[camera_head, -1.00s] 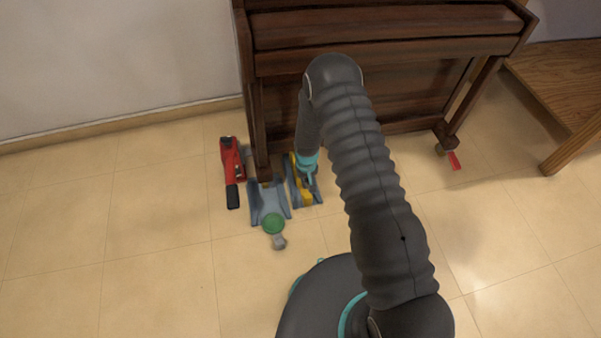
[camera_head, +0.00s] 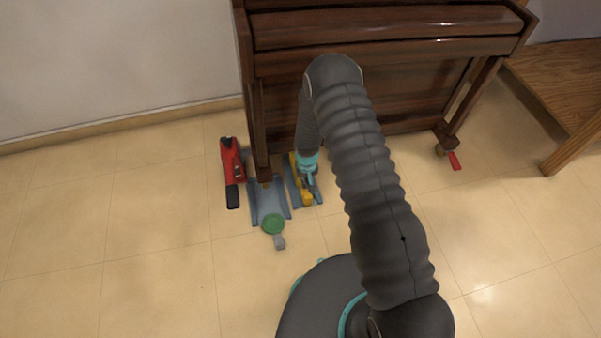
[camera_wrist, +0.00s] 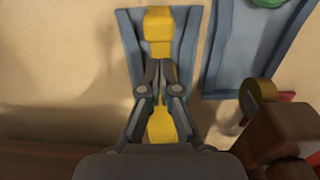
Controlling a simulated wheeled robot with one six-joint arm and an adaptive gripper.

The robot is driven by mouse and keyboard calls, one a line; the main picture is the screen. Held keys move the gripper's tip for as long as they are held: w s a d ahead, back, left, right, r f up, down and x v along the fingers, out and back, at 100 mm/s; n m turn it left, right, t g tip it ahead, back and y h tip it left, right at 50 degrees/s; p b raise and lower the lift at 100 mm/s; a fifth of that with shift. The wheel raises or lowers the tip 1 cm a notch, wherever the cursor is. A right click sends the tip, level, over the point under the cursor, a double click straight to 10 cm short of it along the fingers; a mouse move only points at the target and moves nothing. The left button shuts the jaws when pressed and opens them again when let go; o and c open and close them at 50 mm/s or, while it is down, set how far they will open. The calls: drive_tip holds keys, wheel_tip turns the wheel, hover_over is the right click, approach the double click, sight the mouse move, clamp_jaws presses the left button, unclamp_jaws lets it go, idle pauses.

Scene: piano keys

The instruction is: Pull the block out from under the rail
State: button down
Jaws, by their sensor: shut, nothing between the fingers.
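A yellow block-like piece (camera_wrist: 158,24) lies lengthwise in a blue-grey channel (camera_wrist: 128,22) on the floor. In the head view the yellow piece (camera_head: 306,198) and its channel (camera_head: 318,196) are beside the piano's left front leg, and the far end is close to the piano. My gripper (camera_wrist: 158,66) points down over the yellow piece, its fingertips together and nothing held. The fingers cover the middle of the piece; a wider yellow part shows between the finger linkages. I cannot tell whether the fingertips touch it. Which part is the rail is unclear.
A dark wooden piano (camera_head: 380,68) stands behind. A second blue-grey channel (camera_head: 267,200) with a green disc (camera_head: 273,224) sits left of the yellow piece. A red tool (camera_head: 231,160) lies farther left. Front floor is clear.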

sight(318, 240)
drive_tip(key=shift+f+b, duration=3.25)
drive_tip(key=shift+f, duration=0.55)
drive_tip(key=shift+s+d+p, duration=0.35)
drive_tip(key=shift+s+d, duration=0.05)
drive_tip(key=shift+s, duration=1)
drive_tip(key=shift+s+d+p, duration=0.4)
drive_tip(key=shift+s, duration=1.05)
drive_tip(key=shift+s+d+p, duration=0.35)
drive_tip(key=shift+s+d, duration=0.05)
drive_tip(key=shift+s, duration=1)
drive_tip(key=shift+s+d+p, duration=0.1)
drive_tip(key=shift+s+d, duration=0.4)
drive_tip(key=shift+s, duration=1.15)
drive_tip(key=shift+s+d+p, duration=0.1)
drive_tip(key=shift+s+d, duration=0.35)
drive_tip(key=shift+s, duration=1.25)
drive_tip(key=shift+s+d+p, duration=0.1)
drive_tip(key=shift+s+d, duration=0.4)
drive_tip(key=shift+s, duration=1.15)
drive_tip(key=shift+w+a, duration=0.1)
drive_tip(key=shift+w, duration=0.2)
drive_tip(key=shift+r, duration=0.1)
wheel_tip(318, 240, up, 10)
drive_tip(key=p, duration=0.5)
